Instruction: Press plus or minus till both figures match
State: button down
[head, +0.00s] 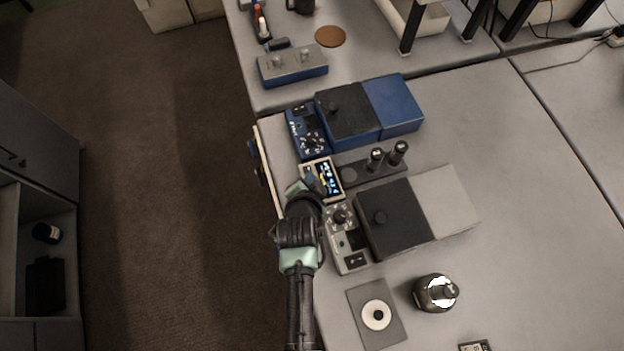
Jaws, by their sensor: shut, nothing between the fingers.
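A small display box (333,180) with a pale frame and a dark screen lies near the table's left edge, between a blue device and a grey device. Light blue figures show on its screen, but they are too small to read. My gripper (312,184) is shut and empty, with its tip over the left part of the display box. It hides part of the box's left and lower side. I cannot tell whether it touches the box. The plus and minus buttons cannot be made out.
The blue device (398,103) stands beyond the display, the grey device (446,200) nearer. A dark rack (355,174) with two black-capped pieces lies between them. A dark bottle (432,291) and a plate with a white disc (377,315) are nearer.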

jog(key=shift+f, duration=0.3)
jog(key=shift+f+b, duration=0.4)
jog(key=shift+b, duration=0.15)
dwell(0.3)
dwell(0.4)
jog(key=shift+r+p, duration=0.65)
jog(key=shift+r, duration=0.15)
notch_tip(320, 180, up, 5)
jog(key=p, duration=0.4)
dwell(2.4)
